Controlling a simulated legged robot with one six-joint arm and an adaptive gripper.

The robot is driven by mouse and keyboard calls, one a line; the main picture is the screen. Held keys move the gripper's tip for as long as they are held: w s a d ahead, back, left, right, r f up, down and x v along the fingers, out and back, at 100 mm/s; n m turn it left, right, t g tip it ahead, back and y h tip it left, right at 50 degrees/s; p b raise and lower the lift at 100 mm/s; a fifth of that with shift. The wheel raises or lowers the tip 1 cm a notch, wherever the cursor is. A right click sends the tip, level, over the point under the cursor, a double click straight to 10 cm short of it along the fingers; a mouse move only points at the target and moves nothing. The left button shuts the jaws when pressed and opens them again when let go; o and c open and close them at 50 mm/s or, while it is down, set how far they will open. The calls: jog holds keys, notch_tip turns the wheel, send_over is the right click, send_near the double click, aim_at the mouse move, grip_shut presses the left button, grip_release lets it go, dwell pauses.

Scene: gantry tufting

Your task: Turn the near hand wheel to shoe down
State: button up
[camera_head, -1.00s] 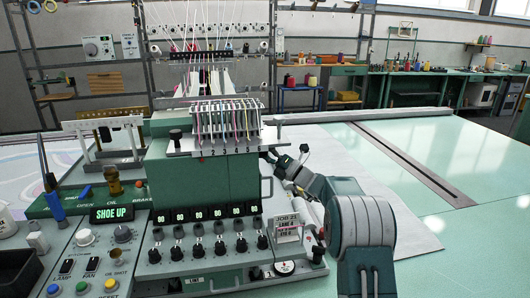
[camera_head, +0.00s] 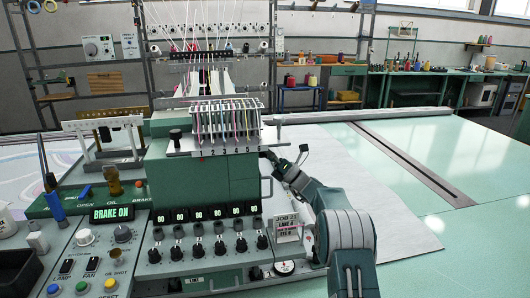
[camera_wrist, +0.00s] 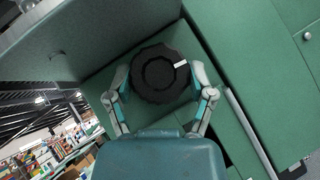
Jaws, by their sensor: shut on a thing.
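The near hand wheel (camera_wrist: 158,78) is a black, lobed knob with a white mark at its upper right, on a green machine face in the wrist view. My gripper (camera_wrist: 160,90) has one finger on each side of the wheel and is shut on it. In the head view my arm reaches to the right side of the green machine head (camera_head: 215,180); the wheel cannot be made out there. The status display (camera_head: 111,214) on the left panel reads BRAKE ON.
A control panel with knobs and coloured buttons (camera_head: 82,287) is at the lower left. A job card (camera_head: 287,229) stands beside my arm. Numbered threads rise above the head. The pale green table (camera_head: 440,230) at the right is largely clear.

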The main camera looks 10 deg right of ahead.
jog(key=shift+w+a+f+n+g+y, duration=0.15)
jog(key=shift+f+n+g+y, duration=0.1)
jog(key=shift+n+g+y, duration=0.4)
jog(key=o, duration=1.1)
jog(key=shift+r+n, duration=0.1)
jog(key=shift+n, duration=0.15)
jog(key=v, duration=1.2)
